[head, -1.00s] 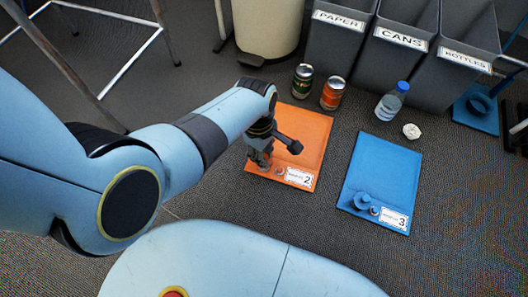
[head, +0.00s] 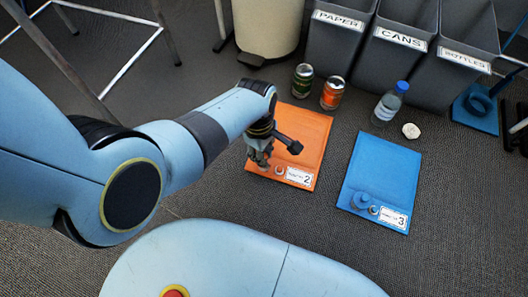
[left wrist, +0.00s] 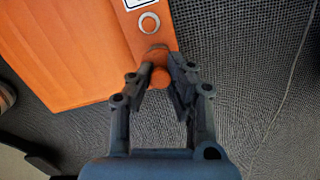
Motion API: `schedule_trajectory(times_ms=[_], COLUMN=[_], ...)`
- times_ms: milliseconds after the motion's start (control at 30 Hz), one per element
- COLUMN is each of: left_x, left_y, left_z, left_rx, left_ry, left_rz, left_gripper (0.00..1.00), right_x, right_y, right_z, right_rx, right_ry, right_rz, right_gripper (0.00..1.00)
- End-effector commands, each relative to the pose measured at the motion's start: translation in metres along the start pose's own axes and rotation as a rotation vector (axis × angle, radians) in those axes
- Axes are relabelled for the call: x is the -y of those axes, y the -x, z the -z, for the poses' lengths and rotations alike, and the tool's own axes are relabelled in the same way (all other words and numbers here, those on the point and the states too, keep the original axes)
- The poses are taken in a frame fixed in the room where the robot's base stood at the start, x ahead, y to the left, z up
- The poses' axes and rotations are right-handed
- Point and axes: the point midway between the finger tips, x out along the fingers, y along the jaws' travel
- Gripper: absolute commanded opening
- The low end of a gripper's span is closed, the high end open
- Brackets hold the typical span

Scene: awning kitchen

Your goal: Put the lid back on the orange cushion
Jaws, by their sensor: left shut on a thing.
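The orange cushion (head: 308,136) lies flat on the floor, with a label reading 2. Its small pale round fitting (head: 279,170) is beside the label and also shows in the left wrist view (left wrist: 149,22). My left gripper (head: 262,163) is over the cushion's near left corner. In the left wrist view its fingers (left wrist: 164,85) are closed on an orange knobbed piece, apparently the lid (left wrist: 160,76). The lid is at the cushion's edge, beside the pale fitting. I cannot tell whether it touches the cushion. My right gripper is not in view.
A blue cushion (head: 386,165) lies to the right. A green can (head: 302,80), an orange can (head: 332,92), a bottle (head: 389,104) and a crumpled white ball (head: 411,131) stand or lie behind. Grey bins (head: 400,55) line the back. Carpet between the cushions is clear.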

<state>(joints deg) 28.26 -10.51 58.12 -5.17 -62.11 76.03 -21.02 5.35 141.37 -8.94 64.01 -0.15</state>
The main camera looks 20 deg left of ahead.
Motion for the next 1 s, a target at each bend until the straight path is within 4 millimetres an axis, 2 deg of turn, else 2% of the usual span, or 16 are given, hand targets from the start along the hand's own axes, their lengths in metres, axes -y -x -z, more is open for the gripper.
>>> schedule_trajectory(times_ms=[200, 233, 433, 633, 800, 1000], left_x=[0.0001, 0.0001, 0.0, 0.0001, 0.0001, 0.0], left_y=[-0.0001, -0.0001, -0.0001, -0.0001, -0.0001, -0.0001], left_z=[0.0002, 0.0002, 0.0002, 0.0001, 0.0001, 0.0001], left_rx=[0.0, 0.0, 0.0, 0.0, 0.0, 0.0], left_ry=[0.0, 0.0, 0.0, 0.0, 0.0, 0.0], left_rz=[0.0, 0.0, 0.0, 0.0, 0.0, 0.0], left_gripper=[0.02, 0.16, 0.42, 0.43, 0.65, 0.65], right_x=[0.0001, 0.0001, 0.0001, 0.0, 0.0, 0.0], right_y=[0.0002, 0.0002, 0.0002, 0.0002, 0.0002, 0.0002], right_z=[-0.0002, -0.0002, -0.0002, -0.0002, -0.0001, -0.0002], right_rx=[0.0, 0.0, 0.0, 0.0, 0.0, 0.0], right_ry=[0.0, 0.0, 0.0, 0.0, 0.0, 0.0], right_rz=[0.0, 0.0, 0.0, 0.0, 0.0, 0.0], right_gripper=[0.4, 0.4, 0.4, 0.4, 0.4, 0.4])
